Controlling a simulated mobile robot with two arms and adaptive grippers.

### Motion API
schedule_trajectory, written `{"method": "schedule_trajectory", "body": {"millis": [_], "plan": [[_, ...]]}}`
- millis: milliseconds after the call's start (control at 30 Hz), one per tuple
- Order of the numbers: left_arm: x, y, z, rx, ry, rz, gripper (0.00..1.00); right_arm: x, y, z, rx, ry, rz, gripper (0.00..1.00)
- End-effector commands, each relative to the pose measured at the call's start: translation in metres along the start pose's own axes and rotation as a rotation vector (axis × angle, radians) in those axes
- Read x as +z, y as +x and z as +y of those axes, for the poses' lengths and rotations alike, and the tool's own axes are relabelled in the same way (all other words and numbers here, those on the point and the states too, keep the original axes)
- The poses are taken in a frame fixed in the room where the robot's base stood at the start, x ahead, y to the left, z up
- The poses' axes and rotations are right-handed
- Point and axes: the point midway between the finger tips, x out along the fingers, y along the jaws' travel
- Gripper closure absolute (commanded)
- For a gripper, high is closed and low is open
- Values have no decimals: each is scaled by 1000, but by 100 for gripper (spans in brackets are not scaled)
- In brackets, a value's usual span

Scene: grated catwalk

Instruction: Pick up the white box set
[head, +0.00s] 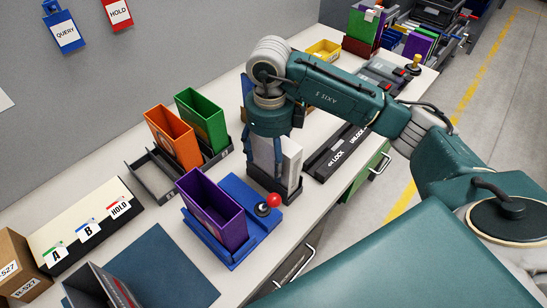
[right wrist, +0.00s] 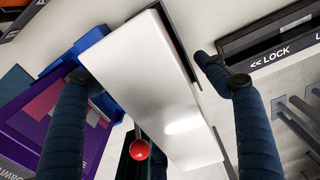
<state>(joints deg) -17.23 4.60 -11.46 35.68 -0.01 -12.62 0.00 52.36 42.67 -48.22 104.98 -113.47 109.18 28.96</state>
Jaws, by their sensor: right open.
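The white box (head: 292,160) stands upright in a dark holder on the bench in the head view, partly hidden behind my right gripper (head: 264,158). In the right wrist view the white box (right wrist: 150,85) fills the middle as a tall pale block. My right gripper's dark blue padded fingers (right wrist: 140,68) are open, one on each side of the box. A gap shows between the right finger and the box; whether the left finger touches it I cannot tell. My left gripper is not in view.
A purple bin (head: 212,210) on a blue tray with a red-knobbed lever (head: 272,200) stands close to the left of the box. Orange (head: 172,138) and green (head: 203,120) bins stand behind. A dark lock/unlock rail (head: 338,150) lies to the right.

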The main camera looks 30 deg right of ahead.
Motion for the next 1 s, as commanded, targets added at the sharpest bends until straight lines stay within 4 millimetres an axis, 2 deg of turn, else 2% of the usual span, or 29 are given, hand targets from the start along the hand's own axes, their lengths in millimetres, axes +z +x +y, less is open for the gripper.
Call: {"method": "schedule_trajectory", "body": {"millis": [133, 367, 700, 1000], "plan": [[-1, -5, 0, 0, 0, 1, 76, 0, 13, 0, 0, 0, -1, 27], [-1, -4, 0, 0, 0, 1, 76, 0, 15, 0, -1, 0, -2, 27], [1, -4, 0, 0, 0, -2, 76, 1, 14, -1, -1, 0, -3, 90], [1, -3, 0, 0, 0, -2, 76, 1, 12, -1, -1, 0, -5, 90]]}}
